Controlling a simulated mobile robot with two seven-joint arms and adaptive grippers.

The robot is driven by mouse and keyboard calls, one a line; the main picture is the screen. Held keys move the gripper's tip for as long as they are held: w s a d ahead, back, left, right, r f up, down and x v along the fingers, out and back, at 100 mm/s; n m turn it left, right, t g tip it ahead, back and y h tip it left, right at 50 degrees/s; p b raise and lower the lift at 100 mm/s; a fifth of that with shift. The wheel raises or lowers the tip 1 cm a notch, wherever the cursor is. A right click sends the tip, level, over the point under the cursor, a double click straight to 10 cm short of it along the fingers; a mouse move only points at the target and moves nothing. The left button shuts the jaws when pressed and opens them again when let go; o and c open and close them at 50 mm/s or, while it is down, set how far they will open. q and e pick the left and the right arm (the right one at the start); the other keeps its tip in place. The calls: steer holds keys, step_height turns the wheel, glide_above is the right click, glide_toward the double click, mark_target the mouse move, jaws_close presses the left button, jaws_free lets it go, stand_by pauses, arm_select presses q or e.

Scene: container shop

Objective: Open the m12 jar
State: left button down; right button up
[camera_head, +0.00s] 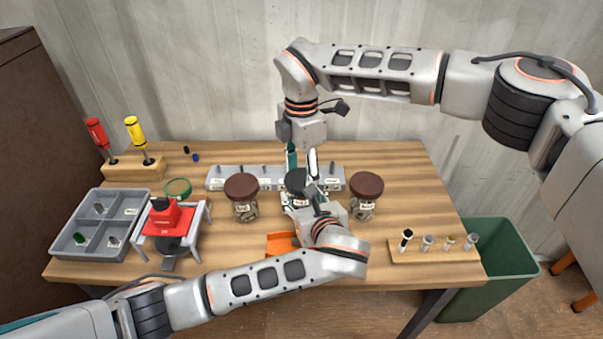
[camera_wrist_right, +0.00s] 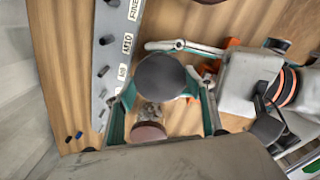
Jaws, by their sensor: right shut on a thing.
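Three glass jars stand in a row on the table: a left jar with a brown lid (camera_head: 241,187), a middle jar with a dark grey lid (camera_head: 297,181) and a right jar with a brown lid (camera_head: 367,185). I cannot read which is M12. My right gripper (camera_head: 301,172) comes down from above and is shut on the dark lid, which also shows between its fingers in the right wrist view (camera_wrist_right: 162,77). My left gripper (camera_head: 308,203) reaches the middle jar from the front; its fingers are mostly hidden and its grip on the body is unclear.
A grey labelled rail (camera_head: 226,178) lies behind the jars. A red and white press (camera_head: 165,220), a grey divided tray (camera_head: 72,248) and a screwdriver stand (camera_head: 128,170) are at left. A wooden vial rack (camera_head: 430,256) is at right, near a green bin (camera_head: 490,300).

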steer(key=n, duration=0.5)
steer(key=shift+n, duration=0.4)
steer(key=n, duration=2.6)
steer(key=shift+r+n, duration=0.1)
steer(key=shift+n, duration=0.3)
steer(key=n, duration=0.4)
steer(key=shift+n, duration=0.3)
steer(key=shift+r, duration=0.15)
